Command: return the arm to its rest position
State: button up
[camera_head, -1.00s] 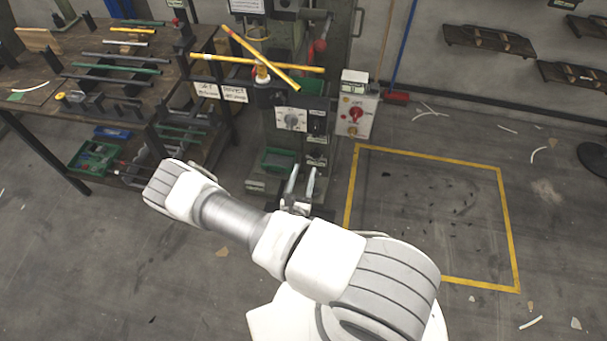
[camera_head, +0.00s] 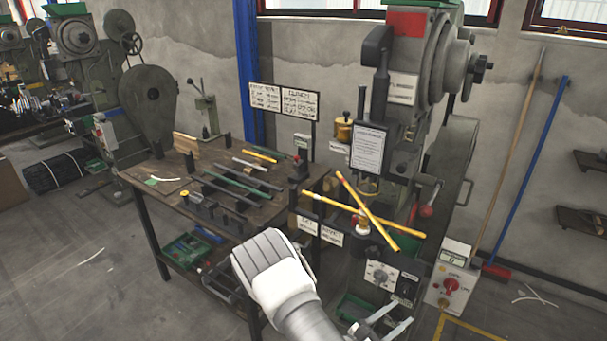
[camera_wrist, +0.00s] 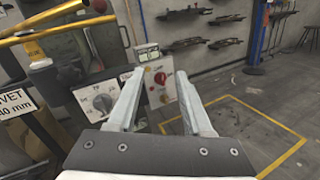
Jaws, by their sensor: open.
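My arm rises from the bottom of the head view, white and grey, in front of the rivet press. My gripper (camera_head: 382,328) shows at the bottom edge of the head view, partly hidden by the arm and cut off. In the wrist view my gripper (camera_wrist: 155,103) is open, its two pale fingers apart with nothing between them. The green rivet press (camera_head: 412,120) stands behind it. Two crossed yellow bars (camera_head: 366,215) rest at the press's work point, apart from my gripper; part of them shows at the top left of the wrist view (camera_wrist: 60,20).
A workbench (camera_head: 150,178) with several dark and coloured bars stands left of the press. A control box with a red knob (camera_head: 450,287) stands right of it. A blue pole (camera_head: 525,170) and a broom lean on the wall.

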jog(key=s+d+r+m+g+y, duration=0.1)
jog(key=s+r+m+g+y, duration=0.1)
jog(key=s+r+m+g, duration=0.55)
jog(key=s+d+r+m+g+y, duration=0.1)
jog(key=s+r+m+g+y, duration=0.1)
jog(key=r+m+g, duration=0.6)
jog(key=s+a+r+m+t+y, duration=0.3)
jog(key=s+a+r+t+y, duration=0.2)
jog(key=r, duration=0.4)
jog(key=s+a+r+m+t+y, duration=0.3)
jog(key=s+a+r+t+y, duration=0.2)
jog(key=r, duration=0.3)
jog(key=shift+a+r+t+y, duration=0.45)
jog(key=shift+t+y, duration=0.1)
jog(key=shift+y, duration=0.15)
